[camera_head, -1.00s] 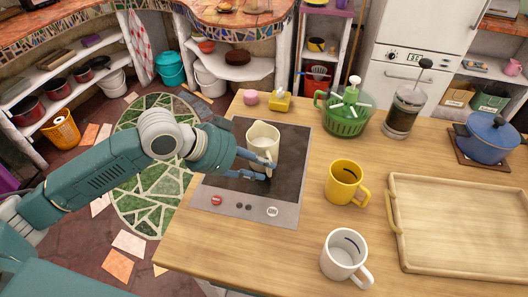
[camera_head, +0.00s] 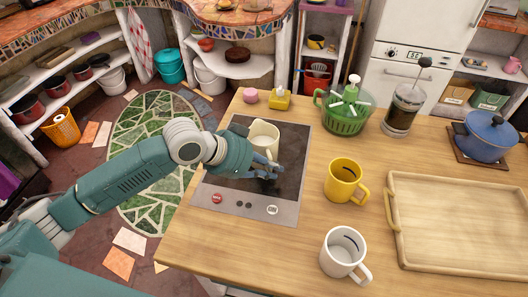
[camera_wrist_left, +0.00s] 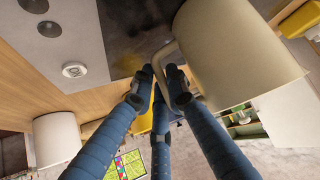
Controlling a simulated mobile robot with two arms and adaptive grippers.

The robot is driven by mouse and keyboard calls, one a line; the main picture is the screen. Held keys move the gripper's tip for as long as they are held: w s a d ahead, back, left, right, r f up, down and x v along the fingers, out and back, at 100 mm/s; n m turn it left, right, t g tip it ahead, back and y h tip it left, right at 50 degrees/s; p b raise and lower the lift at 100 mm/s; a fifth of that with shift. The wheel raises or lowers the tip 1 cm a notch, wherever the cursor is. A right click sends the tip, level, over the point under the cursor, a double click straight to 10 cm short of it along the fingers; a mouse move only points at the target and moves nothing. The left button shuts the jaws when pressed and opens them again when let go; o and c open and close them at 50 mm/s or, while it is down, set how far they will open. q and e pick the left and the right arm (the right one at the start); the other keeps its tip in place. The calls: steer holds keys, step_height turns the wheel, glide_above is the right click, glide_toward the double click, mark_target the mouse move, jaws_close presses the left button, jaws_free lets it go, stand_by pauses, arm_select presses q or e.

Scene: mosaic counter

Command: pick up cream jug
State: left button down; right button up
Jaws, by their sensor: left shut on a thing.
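The cream jug (camera_head: 263,135) stands upright on the dark hob (camera_head: 232,190) on the wooden counter; its lower part is partly hidden by my left gripper in the head view. My left gripper (camera_head: 272,178) is at the jug's near side, low by the hob. In the left wrist view the jug (camera_wrist_left: 235,50) fills the upper right, and the fingers of my left gripper (camera_wrist_left: 160,88) are closed around its handle (camera_wrist_left: 168,62). My right gripper is not in view.
A yellow mug (camera_head: 342,181) and a white mug (camera_head: 342,254) stand right of the hob, with a wooden tray (camera_head: 455,266) beyond.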

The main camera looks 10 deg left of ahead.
arm_select(q)
steer(key=shift+w+r, duration=0.1)
steer(key=shift+r, duration=0.15)
step_height(320, 180, up, 20)
steer(key=b, duration=0.1)
steer(key=shift+f, duration=0.15)
stand_by(0.3)
stand_by(0.8)
